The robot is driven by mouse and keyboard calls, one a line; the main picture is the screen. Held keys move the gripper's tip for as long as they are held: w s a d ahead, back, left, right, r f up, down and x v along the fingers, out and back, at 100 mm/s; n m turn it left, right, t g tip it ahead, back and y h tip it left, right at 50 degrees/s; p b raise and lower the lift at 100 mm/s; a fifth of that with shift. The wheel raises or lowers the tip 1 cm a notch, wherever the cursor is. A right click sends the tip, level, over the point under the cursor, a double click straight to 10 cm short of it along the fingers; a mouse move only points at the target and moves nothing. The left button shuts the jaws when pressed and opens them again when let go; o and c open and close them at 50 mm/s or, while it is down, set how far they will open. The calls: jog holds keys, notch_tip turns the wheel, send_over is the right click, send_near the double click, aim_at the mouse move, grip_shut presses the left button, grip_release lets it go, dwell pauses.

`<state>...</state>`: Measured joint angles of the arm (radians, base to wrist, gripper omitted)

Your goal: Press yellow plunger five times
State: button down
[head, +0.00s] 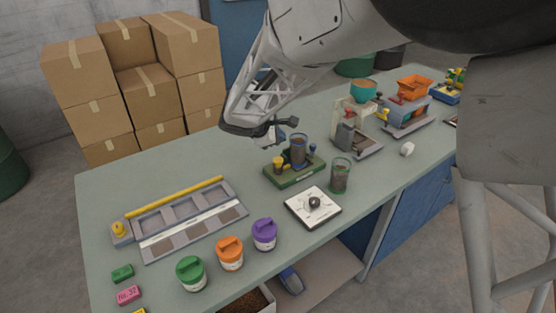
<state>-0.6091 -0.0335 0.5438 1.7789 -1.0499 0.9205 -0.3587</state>
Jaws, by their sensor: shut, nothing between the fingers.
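A yellow plunger (278,162) stands on the left of a small green-based device (296,174) in the middle of the bench. A dark-filled clear container (298,149) and a blue part (313,152) are on the same base. My gripper (276,136) is shut and empty, pointing down above the device. It looks close above the yellow plunger, but I cannot tell the exact gap. Whether the plunger is pressed down cannot be told from this view.
A clear cup (340,175) and a white dial plate (313,206) stand in front. Left are a compartment tray (185,222) with a yellow bar and knob, and purple (264,235), orange (230,253) and green (191,273) jars. An orange-hopper machine (413,88) stands right.

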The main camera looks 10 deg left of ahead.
aim_at(279, 160)
dwell(0.8)
notch_tip(279, 160, up, 4)
jog(key=shift+f, duration=0.1)
dwell(0.3)
jog(key=shift+f, duration=0.15)
jog(key=shift+f, duration=4.2)
